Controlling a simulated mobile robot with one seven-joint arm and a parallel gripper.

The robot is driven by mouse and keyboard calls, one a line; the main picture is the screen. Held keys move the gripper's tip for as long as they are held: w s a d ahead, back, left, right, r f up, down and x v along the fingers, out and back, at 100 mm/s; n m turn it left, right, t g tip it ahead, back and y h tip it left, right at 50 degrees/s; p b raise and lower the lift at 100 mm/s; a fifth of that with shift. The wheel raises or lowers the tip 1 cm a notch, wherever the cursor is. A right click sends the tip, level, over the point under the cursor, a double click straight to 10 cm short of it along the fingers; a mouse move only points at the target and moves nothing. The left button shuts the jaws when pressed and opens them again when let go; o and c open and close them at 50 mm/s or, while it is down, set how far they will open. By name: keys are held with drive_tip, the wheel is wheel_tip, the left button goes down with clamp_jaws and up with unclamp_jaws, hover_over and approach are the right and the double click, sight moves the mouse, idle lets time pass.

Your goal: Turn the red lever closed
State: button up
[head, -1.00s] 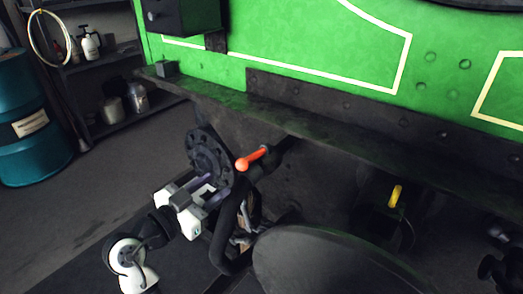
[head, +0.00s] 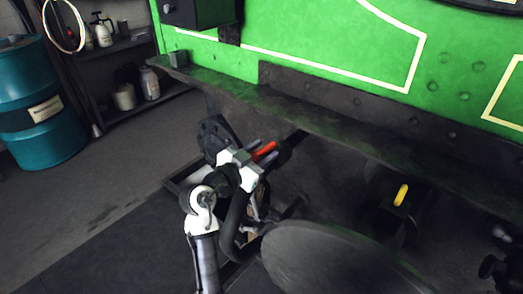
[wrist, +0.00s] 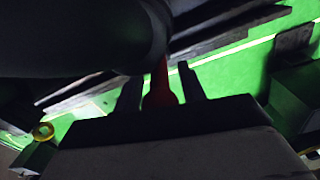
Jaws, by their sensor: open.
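The red lever (head: 264,151) sticks out beside the black pipework under the green tram's running board. My gripper (head: 261,160) is at the lever, with its white body covering the lever's near end in the head view. In the wrist view the red lever (wrist: 161,88) stands between the two dark fingers of my gripper (wrist: 158,84). The fingers are open, with a gap visible on the lever's right side. Whether either finger touches the lever is hard to tell in the dark view.
A black hose (head: 234,222) curves down just below my gripper. A large dark disc (head: 325,262) lies to the lower right. A yellow handle (head: 401,195) is farther right. The dark running board (head: 330,120) passes above. Open floor (head: 90,215) lies to the left.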

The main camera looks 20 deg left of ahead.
drive_tip(key=shift+c, duration=0.4)
clamp_jaws()
drive_tip(key=shift+r, duration=0.15)
